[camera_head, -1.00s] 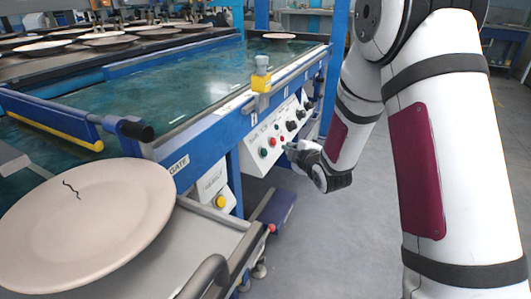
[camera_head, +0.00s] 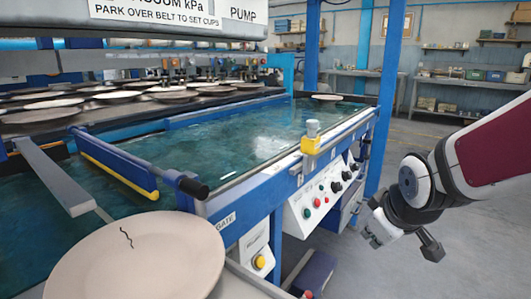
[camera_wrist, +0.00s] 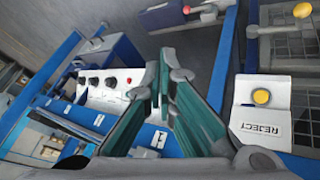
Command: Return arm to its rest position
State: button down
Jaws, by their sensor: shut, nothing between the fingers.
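My gripper (camera_head: 372,238) is at the right of the head view, beside the control panel and apart from it, with floor behind. It tilts down to the left. In the wrist view my gripper (camera_wrist: 164,88) shows its two green-padded fingers meeting near the tips. It is shut and empty. My arm's upper part runs out of the head view at the right edge. The control panel (camera_head: 312,222) is a white sloped box with red and green buttons and black knobs. It also shows in the wrist view (camera_wrist: 97,101).
A cracked plate (camera_head: 150,265) lies at the front left. The green belt (camera_head: 235,140) has a blue frame, with a yellow-bodied post (camera_head: 311,143) on its edge. A reject box with a yellow button (camera_head: 260,262) sits below. Open floor (camera_head: 450,240) lies to the right.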

jog(key=s+a+r+m+g, duration=0.1)
jog(key=s+r+m+g, duration=0.15)
jog(key=s, duration=1.25)
jog(key=s+a+r+m+g, duration=0.15)
jog(key=s+m+g, duration=0.25)
jog(key=s, duration=1.1)
notch_tip(320, 180, up, 37)
jog(key=t+p, duration=0.3)
jog(key=p, duration=3.4)
jog(key=shift+r+t+y, duration=0.2)
jog(key=shift+t+y, duration=0.15)
jog(key=shift+y, duration=0.05)
